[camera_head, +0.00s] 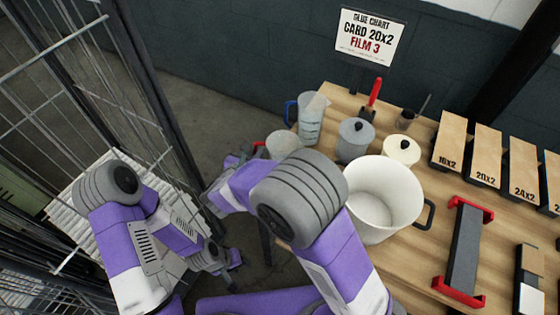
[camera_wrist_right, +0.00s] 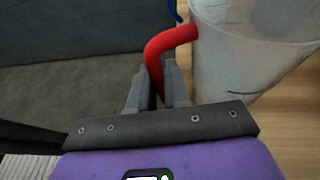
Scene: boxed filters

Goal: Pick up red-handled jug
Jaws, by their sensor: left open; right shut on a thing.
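The red-handled jug (camera_head: 284,146) is a clear, greyish vessel at the table's left edge, partly hidden by my right arm. Its red handle (camera_wrist_right: 163,62) points toward my right wrist. My right gripper (camera_wrist_right: 156,84) is shut on this handle, with one finger on each side. In the head view my right gripper (camera_head: 247,153) is small and partly covered by my arm. I cannot tell whether the jug's base touches the table. My left gripper (camera_head: 232,258) is open and empty, low beside the table and away from the jug.
A blue-handled measuring jug (camera_head: 311,118) stands close behind. A grey lidded pot (camera_head: 355,139), a cream lidded pot (camera_head: 401,150) and a large white pot (camera_head: 382,200) stand to the right on the wooden table (camera_head: 405,262). A wire cage (camera_head: 75,75) is at left.

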